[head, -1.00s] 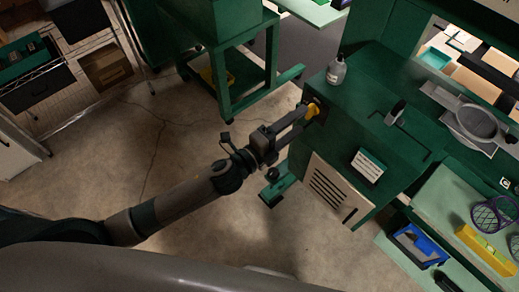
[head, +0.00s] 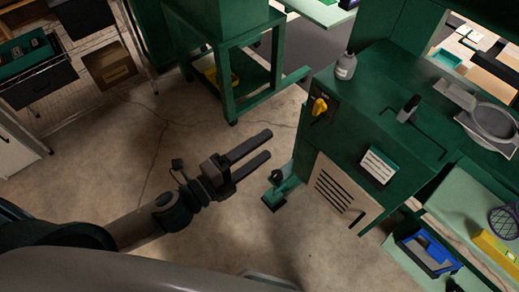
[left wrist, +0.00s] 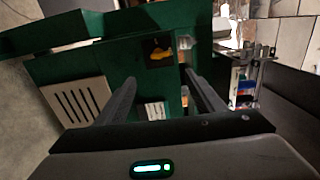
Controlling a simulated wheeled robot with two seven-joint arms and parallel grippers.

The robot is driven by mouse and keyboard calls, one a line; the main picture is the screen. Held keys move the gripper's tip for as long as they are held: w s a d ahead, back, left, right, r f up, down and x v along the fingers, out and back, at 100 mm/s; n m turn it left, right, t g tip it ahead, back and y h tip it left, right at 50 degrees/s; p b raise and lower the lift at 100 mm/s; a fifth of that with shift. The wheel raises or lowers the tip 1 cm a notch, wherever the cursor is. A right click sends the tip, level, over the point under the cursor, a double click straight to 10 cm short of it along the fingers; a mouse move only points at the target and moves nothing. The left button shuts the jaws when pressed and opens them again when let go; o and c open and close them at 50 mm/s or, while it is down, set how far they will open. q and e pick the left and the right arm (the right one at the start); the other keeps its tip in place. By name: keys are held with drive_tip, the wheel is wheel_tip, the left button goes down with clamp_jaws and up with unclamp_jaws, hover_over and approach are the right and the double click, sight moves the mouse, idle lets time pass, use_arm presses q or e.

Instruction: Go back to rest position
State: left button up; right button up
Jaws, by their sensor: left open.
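My left gripper (head: 250,156) is open and empty in the head view, over bare floor to the left of the green machine cabinet (head: 350,150). A yellow knob (head: 319,106) sits on a dark plate on the cabinet's side, apart from the fingertips. In the left wrist view, the two fingers (left wrist: 158,95) stand apart with nothing between them, and the yellow knob (left wrist: 161,53) shows beyond them. My right gripper is in neither view.
A grey bottle (head: 345,66) stands on the cabinet top. A vented panel (head: 340,193) is on the cabinet's side. A green stand (head: 232,85) is at the back. A blue bin (head: 427,250) lies at lower right. The concrete floor (head: 120,150) at left is clear.

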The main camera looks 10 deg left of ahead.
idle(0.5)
use_arm(q)
drive_tip(key=w+a+f+n+y, duration=0.2)
drive_tip(key=f, duration=0.5)
drive_tip(key=w+a+f+n+y, duration=0.2)
drive_tip(key=a+f, duration=0.1)
drive_tip(key=f, duration=0.4)
drive_tip(key=s+a+f+n+g+y, duration=0.2)
drive_tip(key=a+f+n, duration=0.1)
drive_tip(key=f, duration=0.7)
drive_tip(key=s+a+f+n+g+y, duration=0.1)
drive_tip(key=s+a+f+n, duration=0.2)
drive_tip(key=f, duration=0.6)
drive_tip(key=s+a+f+n+g+y, duration=0.1)
drive_tip(key=a+f+n+g+y, duration=0.2)
drive_tip(key=f, duration=0.7)
drive_tip(key=s+a+f+n+g, duration=0.2)
drive_tip(key=s+f+n+g, duration=0.15)
drive_tip(key=s+f, duration=0.75)
drive_tip(key=s+a+f+n+g, duration=0.2)
drive_tip(key=s+f+n, duration=0.2)
drive_tip(key=s+f, duration=0.65)
drive_tip(key=s+d+f+n+g, duration=0.1)
drive_tip(key=s+d+n+g, duration=0.1)
drive_tip(key=s, duration=1.2)
drive_tip(key=shift+d+y+b, duration=0.2)
drive_tip(key=shift+y+b, duration=0.1)
drive_tip(key=shift+b, duration=0.05)
drive_tip(key=shift+n, duration=0.25)
